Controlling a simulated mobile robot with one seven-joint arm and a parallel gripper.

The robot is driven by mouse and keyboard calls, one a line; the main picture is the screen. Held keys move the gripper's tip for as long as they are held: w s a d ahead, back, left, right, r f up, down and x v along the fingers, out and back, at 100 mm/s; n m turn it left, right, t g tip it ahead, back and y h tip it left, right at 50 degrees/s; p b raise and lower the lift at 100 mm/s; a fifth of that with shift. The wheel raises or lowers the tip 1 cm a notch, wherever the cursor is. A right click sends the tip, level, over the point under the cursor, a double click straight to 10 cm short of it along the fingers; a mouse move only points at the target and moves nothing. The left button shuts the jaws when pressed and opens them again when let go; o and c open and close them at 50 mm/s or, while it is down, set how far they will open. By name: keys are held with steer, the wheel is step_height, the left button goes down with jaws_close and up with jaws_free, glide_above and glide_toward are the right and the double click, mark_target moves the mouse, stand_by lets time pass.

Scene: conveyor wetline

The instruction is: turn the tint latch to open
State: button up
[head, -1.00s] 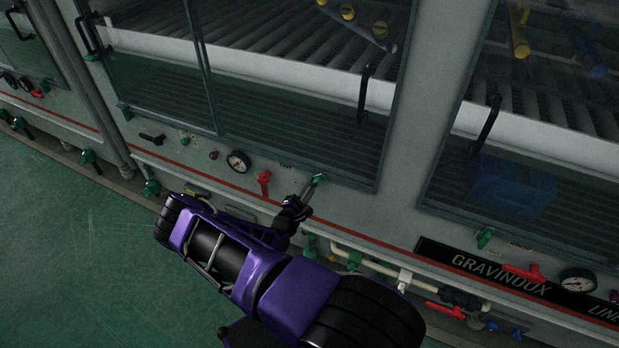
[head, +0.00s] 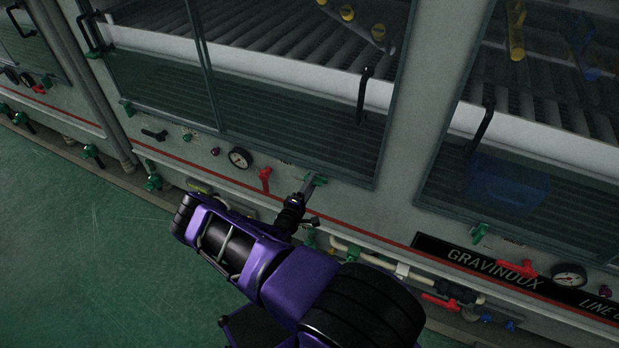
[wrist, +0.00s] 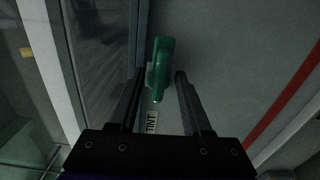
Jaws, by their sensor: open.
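The tint latch is a green handle (wrist: 161,68) on the grey panel, just below a glass door; in the wrist view a small label (wrist: 152,122) reading TINT sits beside it. In the head view the green latch (head: 319,180) shows at the tip of my arm. My gripper (wrist: 160,75) is open, with one finger on each side of the latch's near end. I cannot tell whether either finger touches it. In the head view my gripper (head: 309,185) partly covers the latch.
A red handle (head: 265,177) and a round gauge (head: 239,158) sit to the left on the same panel. Pipes with valves (head: 372,258) run below. The glass door (head: 290,120) with a black handle (head: 363,95) is above. Green floor (head: 80,260) is open at left.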

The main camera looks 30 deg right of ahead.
steer(key=p+v, duration=0.2)
steer(key=v, duration=0.5)
stand_by(0.4)
stand_by(0.3)
